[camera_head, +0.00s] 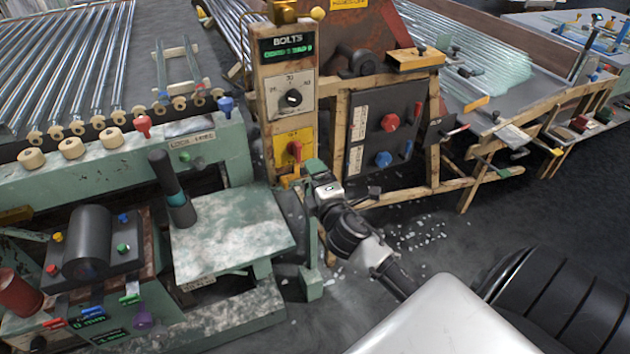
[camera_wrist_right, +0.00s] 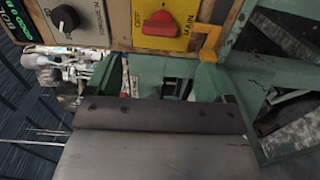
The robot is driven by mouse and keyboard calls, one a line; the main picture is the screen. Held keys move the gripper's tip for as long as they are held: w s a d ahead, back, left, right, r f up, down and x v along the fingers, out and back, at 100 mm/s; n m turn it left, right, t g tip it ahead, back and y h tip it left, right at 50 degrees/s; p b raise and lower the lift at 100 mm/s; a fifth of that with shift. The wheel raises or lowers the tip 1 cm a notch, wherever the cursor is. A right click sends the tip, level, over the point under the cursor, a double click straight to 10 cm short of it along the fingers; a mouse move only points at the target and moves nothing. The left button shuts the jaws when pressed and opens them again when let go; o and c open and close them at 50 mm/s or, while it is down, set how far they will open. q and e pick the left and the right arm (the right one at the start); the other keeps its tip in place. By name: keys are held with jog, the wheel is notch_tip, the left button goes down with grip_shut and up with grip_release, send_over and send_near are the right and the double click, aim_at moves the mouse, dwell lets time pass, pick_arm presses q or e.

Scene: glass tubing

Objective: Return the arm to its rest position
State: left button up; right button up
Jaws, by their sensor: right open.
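My right arm comes in from the lower right in the head view. Its right gripper (camera_head: 308,178) is just in front of the lower part of the wooden control post, close to the yellow panel (camera_head: 294,138) with a red switch (camera_head: 295,150). In the right wrist view the gripper's green fingers (camera_wrist_right: 170,76) stand apart, with nothing seen held between them. The red switch (camera_wrist_right: 160,24), by the labels OFF and MAIN, is beyond the fingertips and apart from them. My left gripper is not in view.
A green machine table (camera_head: 235,235) stands left of my gripper. A wooden frame with a dark panel (camera_head: 388,128) stands to the right. A yellow bracket (camera_wrist_right: 208,42) sticks out beside the switch. Open floor (camera_head: 430,235) with white fragments lies right of my forearm.

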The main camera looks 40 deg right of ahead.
jog(key=shift+s, duration=0.1)
dwell(0.5)
jog(key=s+a+f+m+g+y+p, duration=0.1)
jog(key=s+f+m+g+p, duration=0.3)
jog(key=f, duration=0.6)
jog(key=s+a+f+g+b, duration=0.1)
jog(key=s+a+f+g, duration=0.1)
jog(key=s+f, duration=0.65)
jog(key=s+a+f+m+g+y+p, duration=0.1)
jog(key=s+f+m+g+p, duration=0.15)
jog(key=f, duration=0.95)
jog(key=s+a+f+m+g, duration=0.2)
jog(key=s+f, duration=0.2)
jog(key=s, duration=0.5)
jog(key=s+a+f+m+g+y+p, duration=0.1)
jog(key=s+a+f+m+g, duration=0.1)
jog(key=s, duration=0.8)
jog(key=s+a+f+m+g+y+p, duration=0.1)
jog(key=s+a+f+m+g, duration=0.1)
jog(key=s+f, duration=0.4)
jog(key=s+a+g, duration=0.1)
jog(key=s+g, duration=0.1)
jog(key=s, duration=0.1)
jog(key=shift+s+a+f, duration=0.25)
jog(key=shift+s+f, duration=0.05)
jog(key=shift+f, duration=0.1)
